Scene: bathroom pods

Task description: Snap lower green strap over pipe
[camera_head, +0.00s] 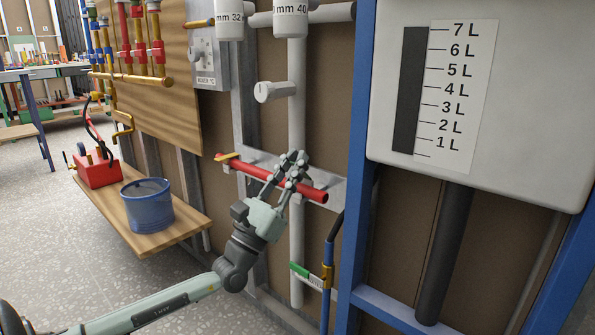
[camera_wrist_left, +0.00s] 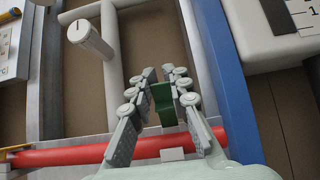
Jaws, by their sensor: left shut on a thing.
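My left gripper (camera_head: 293,160) is at the red pipe (camera_head: 243,167), near its right end and in front of the vertical grey pipe. In the left wrist view, its fingers (camera_wrist_left: 165,76) are closed around a dark green strap piece (camera_wrist_left: 163,103); the red pipe (camera_wrist_left: 65,156) crosses behind the finger bases. The fingers hide most of this piece, and I cannot tell whether it touches the pipe. Another green strap piece (camera_head: 299,270) with a white part sits lower, beside the vertical grey pipe and the blue pipe (camera_head: 327,289). My right gripper is not in view.
A blue frame post (camera_head: 357,200) and a white tank (camera_head: 540,100) with a litre scale stand close on the right. A grey stub pipe (camera_head: 275,91) juts out above the gripper. A wooden bench (camera_head: 135,232) at left carries a blue bucket (camera_head: 147,210) and red pump (camera_head: 97,170).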

